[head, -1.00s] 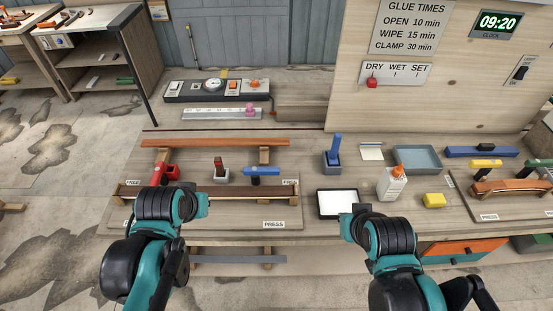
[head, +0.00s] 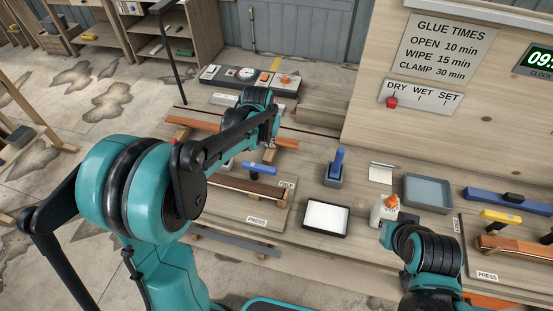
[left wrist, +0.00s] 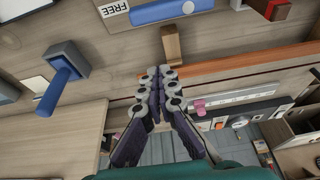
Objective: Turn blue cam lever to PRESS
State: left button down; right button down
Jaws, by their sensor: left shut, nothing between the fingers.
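The blue cam lever (head: 260,168) lies crosswise above the dark curved strip, near the FREE label (head: 287,184). The PRESS label (head: 257,220) is on the front of the board. In the left wrist view the blue lever (left wrist: 172,10) is at the top edge, beside the FREE label (left wrist: 113,8). My left gripper (left wrist: 158,72) is shut and empty, its fingertips apart from the lever, near a wooden block. In the head view my left arm reaches over the board and hides its left part, including the red lever.
A blue-handled tool in a grey holder (head: 335,167) stands right of the board. A white pad (head: 326,217), glue bottle (head: 385,209) and grey tray (head: 428,191) lie further right. An orange-brown strip (left wrist: 240,68) crosses near my left fingers.

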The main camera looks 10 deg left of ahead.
aim_at(259, 168)
pick_arm(q)
jog(key=shift+a, duration=0.1)
notch_tip(259, 168, down, 9)
jog(key=b, duration=0.3)
jog(key=shift+f, duration=0.2)
jog(key=shift+s, duration=0.4)
